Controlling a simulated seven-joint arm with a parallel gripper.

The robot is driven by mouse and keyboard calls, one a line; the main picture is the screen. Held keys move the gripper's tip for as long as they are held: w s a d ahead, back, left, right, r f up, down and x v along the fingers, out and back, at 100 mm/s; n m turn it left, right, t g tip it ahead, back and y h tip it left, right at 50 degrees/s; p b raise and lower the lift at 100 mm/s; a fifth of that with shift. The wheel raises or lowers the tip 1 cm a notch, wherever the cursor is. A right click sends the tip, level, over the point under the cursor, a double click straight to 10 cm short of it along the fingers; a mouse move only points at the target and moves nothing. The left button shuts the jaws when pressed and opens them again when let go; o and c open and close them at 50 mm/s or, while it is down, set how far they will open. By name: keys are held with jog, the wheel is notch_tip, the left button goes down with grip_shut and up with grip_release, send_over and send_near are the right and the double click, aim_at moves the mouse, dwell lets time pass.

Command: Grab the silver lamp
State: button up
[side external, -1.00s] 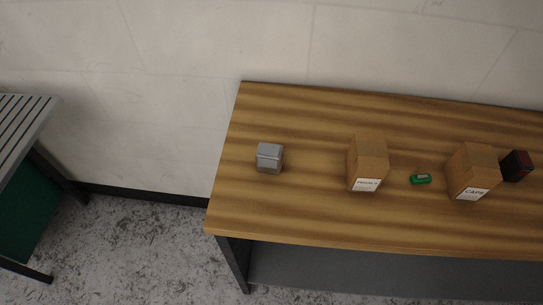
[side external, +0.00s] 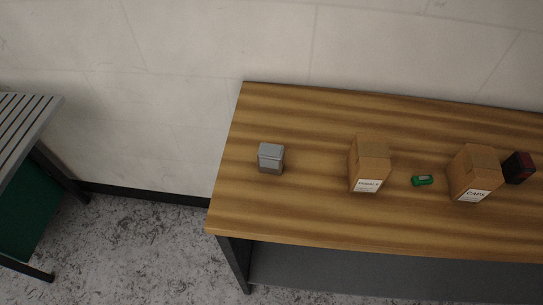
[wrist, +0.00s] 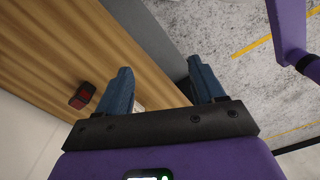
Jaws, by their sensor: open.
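A small boxy silver-grey object (side external: 271,158), which looks like the silver lamp, stands on the left part of the wooden table (side external: 310,215) in the side view. I cannot make it out in the wrist view. My gripper (wrist: 159,80) shows in the wrist view with its two blue fingers wide apart. It is open, with nothing held between the fingers, and points past the table edge. My gripper is not in the side view, so its distance from the silver object cannot be told.
Two cardboard boxes (side external: 369,165) (side external: 474,173) with white labels stand right of the silver object. A small green item (side external: 422,180) lies between them. A dark red-black block (side external: 519,168) is at the far right; it also shows in the wrist view (wrist: 82,96).

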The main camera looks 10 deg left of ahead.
jog(key=w+a+r+n+y, duration=0.1)
jog(key=w+a, duration=0.4)
jog(key=a, duration=0.3)
jog(key=w+a+r, duration=0.1)
jog(key=w+a, duration=0.3)
jog(key=a, duration=0.4)
jog(key=w+a+r+n+y, duration=0.1)
jog(key=w+a+r, duration=0.1)
jog(key=w+a, duration=0.45)
jog(key=n+y, duration=0.2)
send_near(276, 151)
jog(key=x, duration=0.7)
jog(key=shift+w+f, duration=0.2)
jog(key=shift+x, duration=2.65)
jog(key=shift+s, duration=0.15)
jog(key=c, duration=1.1)
